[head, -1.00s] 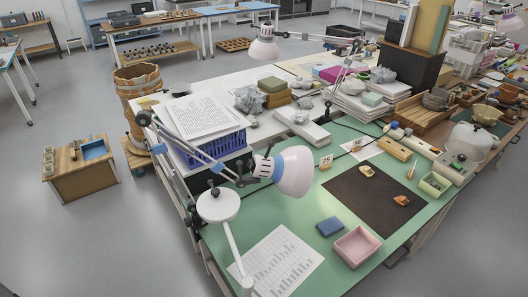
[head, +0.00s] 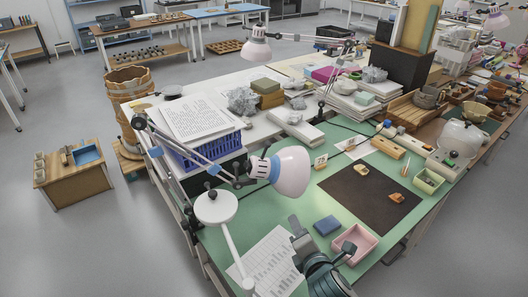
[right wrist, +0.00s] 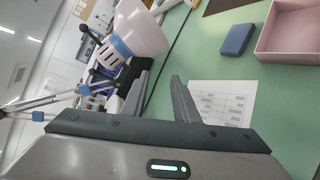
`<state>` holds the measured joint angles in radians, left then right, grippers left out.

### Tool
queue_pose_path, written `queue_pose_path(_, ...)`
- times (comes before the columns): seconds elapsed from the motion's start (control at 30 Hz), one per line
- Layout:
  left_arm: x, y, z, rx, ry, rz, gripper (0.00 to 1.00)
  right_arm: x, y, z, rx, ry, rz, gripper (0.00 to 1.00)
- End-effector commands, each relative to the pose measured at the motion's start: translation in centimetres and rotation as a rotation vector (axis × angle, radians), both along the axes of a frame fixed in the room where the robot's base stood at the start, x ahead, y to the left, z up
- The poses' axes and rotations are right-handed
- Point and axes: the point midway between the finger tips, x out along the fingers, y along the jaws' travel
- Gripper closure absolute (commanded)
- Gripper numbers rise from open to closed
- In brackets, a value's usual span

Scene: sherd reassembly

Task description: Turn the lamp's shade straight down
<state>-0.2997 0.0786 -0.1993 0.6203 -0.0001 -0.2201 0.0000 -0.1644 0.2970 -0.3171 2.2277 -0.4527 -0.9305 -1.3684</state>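The desk lamp's pale pinkish-white shade (head: 291,172), with a blue band at its neck, hangs over the green table mat on a jointed arm (head: 185,147) from the left. Its wide mouth faces right and slightly down, so the shade lies tilted, nearly sideways. In the right wrist view the shade (right wrist: 141,27) is at the upper left, beyond the fingertips. My right gripper (head: 321,236) is open and empty, below and right of the shade in the head view, not touching it. It also shows in the right wrist view (right wrist: 160,76). My left gripper is not in view.
A pink tray (head: 354,245) and a blue block (head: 327,225) are close to my right gripper. A printed sheet (head: 266,262) and a white disc on a rod (head: 215,207) are at the front left. A dark mat (head: 366,198) bears sherds. A blue crate (head: 207,150) with papers stands behind the lamp.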

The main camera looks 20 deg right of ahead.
Motion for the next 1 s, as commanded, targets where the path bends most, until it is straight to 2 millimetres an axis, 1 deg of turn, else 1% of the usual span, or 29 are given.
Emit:
queue_pose_path(0.03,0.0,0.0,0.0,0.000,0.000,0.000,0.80,1.4,0.2,1.9,-0.116,-0.053,0.050,0.73)
queue_pose_path(0.1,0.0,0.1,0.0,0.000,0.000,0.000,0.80,2.9,0.7,4.3,-0.284,-0.118,0.112,0.73)
queue_pose_path(0.2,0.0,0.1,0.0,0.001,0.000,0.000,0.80,4.4,1.4,7.1,-0.492,-0.197,0.174,0.73)
queue_pose_path(0.33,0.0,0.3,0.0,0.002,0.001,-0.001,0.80,5.4,2.1,9.5,-0.672,-0.262,0.216,0.73)
queue_pose_path(0.4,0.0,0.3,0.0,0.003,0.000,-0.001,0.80,5.7,2.3,10.1,-0.726,-0.279,0.227,0.73)
queue_pose_path(0.5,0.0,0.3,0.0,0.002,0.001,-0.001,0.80,5.8,2.5,10.5,-0.757,-0.290,0.233,0.73)
queue_pose_path(0.83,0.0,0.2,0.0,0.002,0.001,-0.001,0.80,5.9,2.5,10.5,-0.755,-0.288,0.233,0.73)
queue_pose_path(1.0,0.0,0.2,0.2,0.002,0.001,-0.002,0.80,6.5,2.4,10.5,-0.755,-0.289,0.231,0.73)
